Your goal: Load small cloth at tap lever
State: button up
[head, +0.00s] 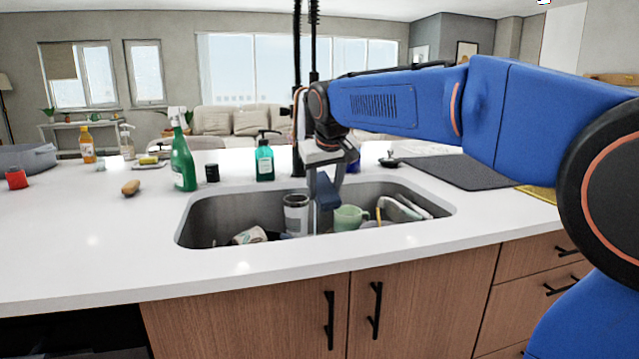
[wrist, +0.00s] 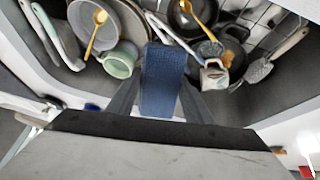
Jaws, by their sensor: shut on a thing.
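My gripper (head: 326,186) hangs over the middle of the sink and is shut on a small blue cloth (head: 328,194). In the wrist view the cloth (wrist: 163,78) stands out between the two fingers of my gripper (wrist: 160,102), above the dishes. The black tap (head: 298,62) rises behind the sink, just left of my wrist, with a coiled hose (head: 314,50). My wrist covers part of the tap, and I cannot make out its lever clearly.
The sink (head: 215,208) holds a grey tumbler (head: 296,214), a green mug (head: 350,217), plates and pans. A green spray bottle (head: 183,160) and a teal soap bottle (head: 264,162) stand behind it. A dark mat (head: 455,172) lies right. The front left counter is clear.

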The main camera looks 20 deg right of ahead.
aim_at(326, 194)
jog(key=shift+s+r, duration=0.1)
dwell(0.6)
jog(key=shift+s+a+r, duration=0.2)
jog(key=shift+s+r, duration=0.75)
jog(key=shift+s, duration=0.25)
jog(key=shift+s+a+r, duration=0.15)
jog(key=shift+s+r, duration=0.8)
jog(key=shift+s, duration=0.25)
jog(key=w+f, duration=0.2)
jog(key=w, duration=0.1)
jog(key=w+f, duration=0.1)
jog(key=f, duration=0.1)
jog(key=shift+w+d, duration=0.35)
jog(key=shift+w, duration=0.65)
jog(key=shift+f, duration=0.1)
